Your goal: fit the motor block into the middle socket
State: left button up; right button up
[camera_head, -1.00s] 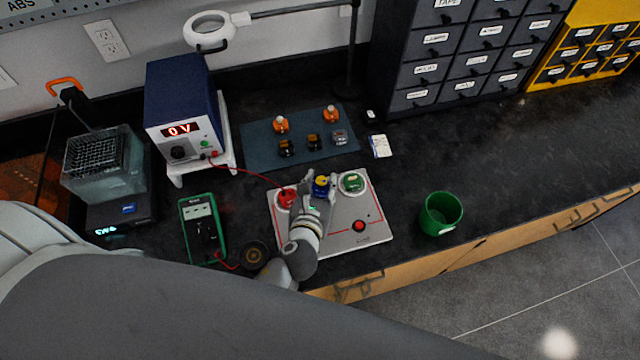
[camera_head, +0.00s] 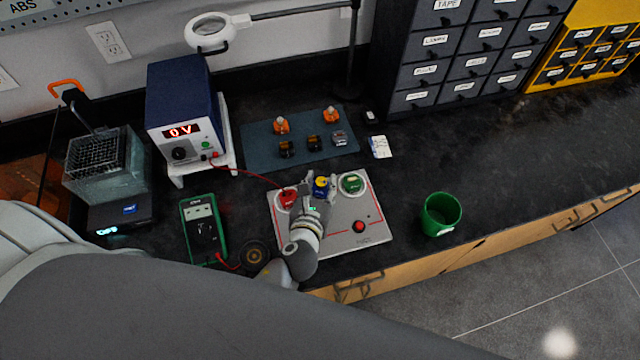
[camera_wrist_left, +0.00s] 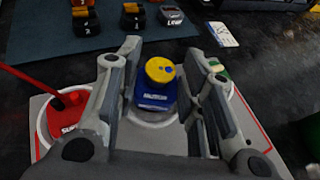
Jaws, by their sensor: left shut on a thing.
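The motor block (camera_head: 321,186) is blue with a yellow round top. It stands roughly upright at the middle socket of the light grey board (camera_head: 345,245), between the red block (camera_head: 287,198) and the green block (camera_head: 352,183). My left gripper (camera_head: 320,190) is shut on the motor block, with a finger on either side. In the left wrist view the motor block (camera_wrist_left: 156,88) shows between the fingers, and part of a pale socket ring (camera_wrist_left: 150,117) shows around its foot. I cannot tell whether it is fully seated. My right gripper is not in view.
A red lead runs from the power supply (camera_head: 185,110) to the red block. A green multimeter (camera_head: 204,230) lies left of the board and a green cup (camera_head: 440,214) stands right of it. A blue-grey mat (camera_head: 262,150) with several parts lies behind. The counter at right is clear.

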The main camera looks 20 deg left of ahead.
aim_at(321, 188)
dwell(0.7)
pick_arm(q)
jog(key=shift+f, duration=0.65)
dwell(0.3)
jog(key=o, duration=0.7)
jog(key=shift+o, duration=0.2)
jog(key=shift+p+v, duration=0.6)
jog(key=shift+v, duration=2.05)
jog(key=shift+p+v, duration=0.5)
jog(key=shift+v, duration=2.35)
